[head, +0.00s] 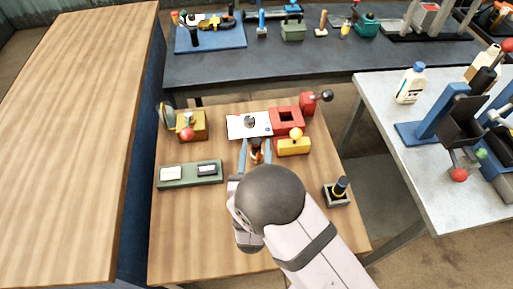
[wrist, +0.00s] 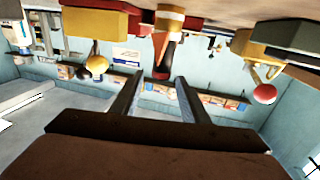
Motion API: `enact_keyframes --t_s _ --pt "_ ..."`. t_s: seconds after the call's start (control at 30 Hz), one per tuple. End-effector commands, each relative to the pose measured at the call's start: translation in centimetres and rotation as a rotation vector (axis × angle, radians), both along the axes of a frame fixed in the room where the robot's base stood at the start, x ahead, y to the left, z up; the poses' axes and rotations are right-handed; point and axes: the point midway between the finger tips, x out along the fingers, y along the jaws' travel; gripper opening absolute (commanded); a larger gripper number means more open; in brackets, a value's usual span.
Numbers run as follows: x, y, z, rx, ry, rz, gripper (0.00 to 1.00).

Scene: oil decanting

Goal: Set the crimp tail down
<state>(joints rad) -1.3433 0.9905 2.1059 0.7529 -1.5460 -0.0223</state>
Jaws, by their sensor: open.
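I cannot tell for sure which thing is the crimp tail. A small upright orange and dark piece (head: 256,156) stands between the two fingers of my gripper (head: 256,143) in the head view. In the wrist view, which is upside down, this piece has an orange and white body (wrist: 169,18) and a dark end. My gripper (wrist: 160,80) is open, with its fingers apart and nothing clamped between them. A white card (head: 237,127) with a small grey piece (head: 250,121) on it lies just beyond the fingertips.
A brass-coloured block (head: 198,126) and a green tray (head: 189,181) are on the left. A black-knobbed device (head: 338,193) is at the right. The wooden table's front left is clear.

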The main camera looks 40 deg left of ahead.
Motion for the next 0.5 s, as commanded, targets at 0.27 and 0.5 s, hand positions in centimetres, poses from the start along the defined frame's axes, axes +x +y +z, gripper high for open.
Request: enact_keyframes --t_s 0.27,0.5 --pt "-1.3 -0.8 -0.1 -0.02 0.01 0.005 0.41" --pt "-5.1 -3.4 0.2 -0.014 0.006 0.006 0.41"
